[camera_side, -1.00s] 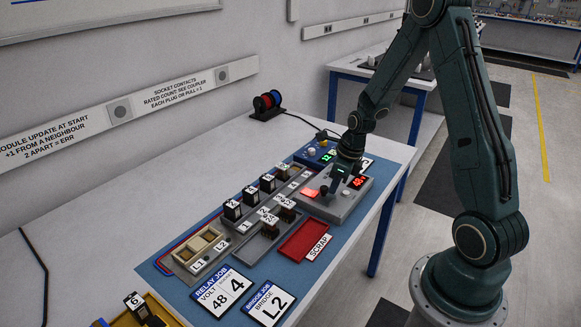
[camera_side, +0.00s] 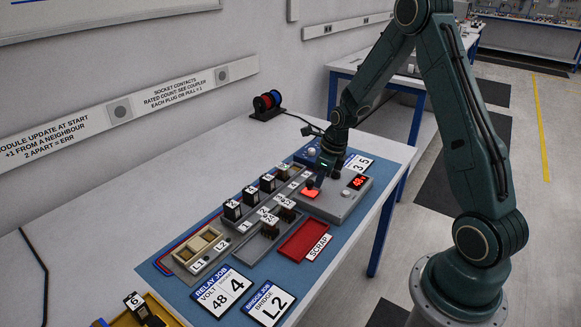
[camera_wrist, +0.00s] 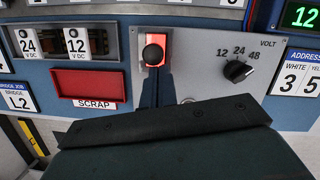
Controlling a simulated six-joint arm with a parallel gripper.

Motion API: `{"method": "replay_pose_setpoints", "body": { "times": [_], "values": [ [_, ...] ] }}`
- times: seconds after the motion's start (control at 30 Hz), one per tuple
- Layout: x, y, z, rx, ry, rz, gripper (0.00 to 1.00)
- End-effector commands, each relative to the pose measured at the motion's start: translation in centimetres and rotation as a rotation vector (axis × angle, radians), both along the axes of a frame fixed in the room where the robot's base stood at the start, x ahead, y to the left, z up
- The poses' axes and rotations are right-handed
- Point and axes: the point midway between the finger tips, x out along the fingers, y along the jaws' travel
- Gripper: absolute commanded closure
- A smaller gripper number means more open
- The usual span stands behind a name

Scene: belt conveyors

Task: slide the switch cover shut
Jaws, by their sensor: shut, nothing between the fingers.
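The tester box (camera_side: 343,200) is a grey box on the blue mat. On its left part is a red-lit slot (camera_wrist: 152,35) with a round black knob (camera_wrist: 153,55) over it. Red glow (camera_side: 310,193) also shows beside my gripper in the side view. I cannot tell which piece is the switch cover or how far it covers the slot. My gripper (camera_side: 318,181) is shut and empty, low over the left part of the box near the slot. In the wrist view a dark gripper body fills the bottom; the fingertips are not clear, so contact cannot be told.
A volt dial (camera_wrist: 238,70) and a pale round button (camera_wrist: 188,100) are right of the slot. A red scrap tray (camera_side: 303,240) is in front of the box. Relay modules (camera_side: 232,210) stand in a row to the left. An address card (camera_wrist: 300,75) lies right of the box.

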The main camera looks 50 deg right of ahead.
Motion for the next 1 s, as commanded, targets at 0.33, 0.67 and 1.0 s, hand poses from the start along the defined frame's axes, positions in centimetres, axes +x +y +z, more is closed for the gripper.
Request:
{"method": "replay_pose_setpoints", "body": {
  "times": [0.33, 0.67, 1.0],
  "values": [
    [-3.8, -1.1, 0.1, 0.000, 0.005, -0.008, 1.00],
    [-4.8, -1.4, 4.4, -0.002, 0.006, -0.006, 1.00],
    [-5.8, -1.6, 8.5, -0.002, 0.007, -0.006, 1.00]
  ]
}}
